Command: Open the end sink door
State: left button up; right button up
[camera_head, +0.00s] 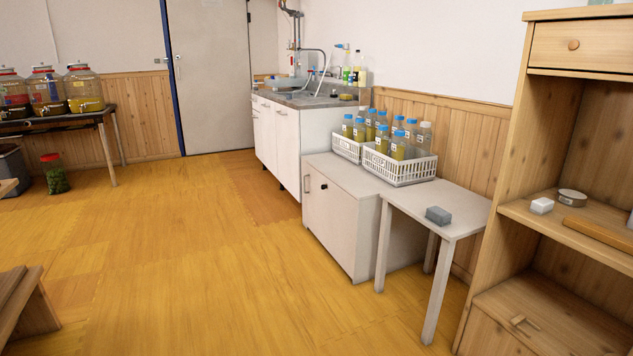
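The white sink unit (315,130) stands against the right wall at the back, with a grey counter (310,99) and a tap above it. Its white front doors face left and look shut. The door nearest me (288,150) is seen at a steep angle. Neither of my grippers is in view.
A wooden shelf (500,180) stands at right. The wooden floor (190,260) is clear left of the sink unit.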

aim_at(287, 123)
jog(key=i+j+u, duration=0.1)
jog(key=i+u, duration=0.35)
jog(key=i, duration=1.8)
